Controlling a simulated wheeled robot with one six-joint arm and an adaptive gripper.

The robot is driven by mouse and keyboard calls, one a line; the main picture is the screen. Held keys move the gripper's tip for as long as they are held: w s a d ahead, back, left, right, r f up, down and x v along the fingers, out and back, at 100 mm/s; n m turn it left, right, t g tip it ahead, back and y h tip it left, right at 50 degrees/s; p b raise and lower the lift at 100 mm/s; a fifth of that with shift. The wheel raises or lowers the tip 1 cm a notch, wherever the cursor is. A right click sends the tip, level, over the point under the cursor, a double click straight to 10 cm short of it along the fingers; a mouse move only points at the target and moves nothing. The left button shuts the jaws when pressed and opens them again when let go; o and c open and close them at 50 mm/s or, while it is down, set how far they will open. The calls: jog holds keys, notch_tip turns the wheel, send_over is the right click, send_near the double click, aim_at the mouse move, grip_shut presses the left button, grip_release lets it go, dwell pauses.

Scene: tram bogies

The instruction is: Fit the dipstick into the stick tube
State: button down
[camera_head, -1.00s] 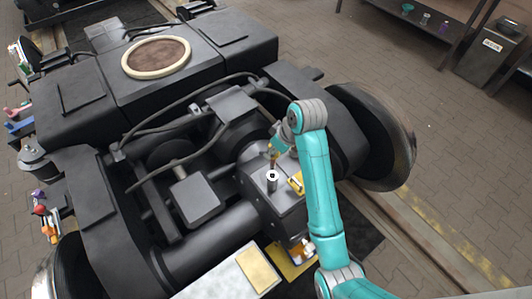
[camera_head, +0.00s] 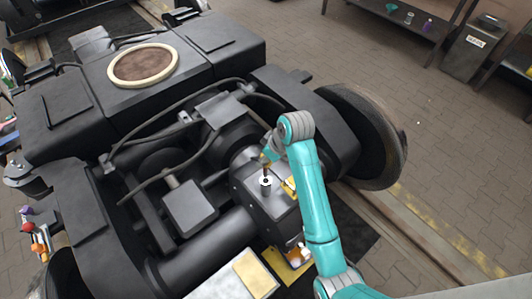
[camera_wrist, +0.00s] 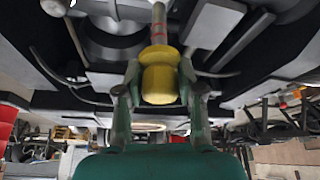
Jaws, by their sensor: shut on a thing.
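My gripper (camera_wrist: 160,88) is shut on the yellow handle of the dipstick (camera_wrist: 160,85). In the wrist view a shaft with red bands runs from the handle away from my gripper. In the head view my gripper (camera_head: 269,155) is above the stick tube (camera_head: 266,181), a short tube with a pale ring and dark mouth on top of the dark gearbox housing. The dipstick's shaft shows as a short dark piece between my gripper and the tube mouth. I cannot tell whether its tip is inside the tube or just in front of it.
The black bogie frame (camera_head: 75,200) with cables and a wheel (camera_head: 365,135) surrounds the housing. A yellow part (camera_head: 289,187) sits beside the tube. A pale box with a yellow pad (camera_head: 255,275) is at the bottom. Open paved floor lies to the right.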

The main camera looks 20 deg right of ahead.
jog(key=shift+f, duration=1.15)
jog(key=shift+f, duration=5.05)
dwell(0.4)
jog(key=c, duration=0.6)
grip_release()
jog(key=shift+c, duration=0.2)
jog(key=shift+r, duration=0.1)
jog(key=v, duration=1.2)
